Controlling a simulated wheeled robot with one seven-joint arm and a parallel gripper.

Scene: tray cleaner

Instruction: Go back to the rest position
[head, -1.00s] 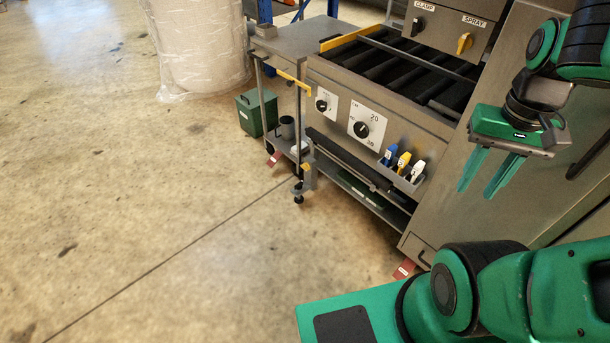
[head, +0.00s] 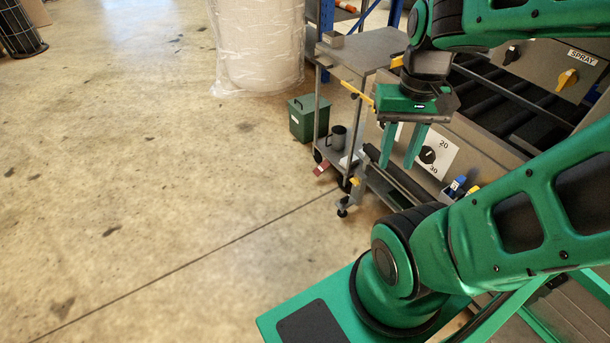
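My gripper (head: 402,147) hangs from my arm right of the picture's middle, with its two green fingers pointing down. The fingers are apart, with nothing seen between them. It shows in front of the steel tray cleaner (head: 468,152), near the dial panel; I cannot tell the exact gap. My arm covers much of the machine's right and lower parts.
A green box (head: 308,118) stands beside the cart. A wrapped white roll (head: 258,45) is behind. Open concrete floor (head: 150,180) fills the left.

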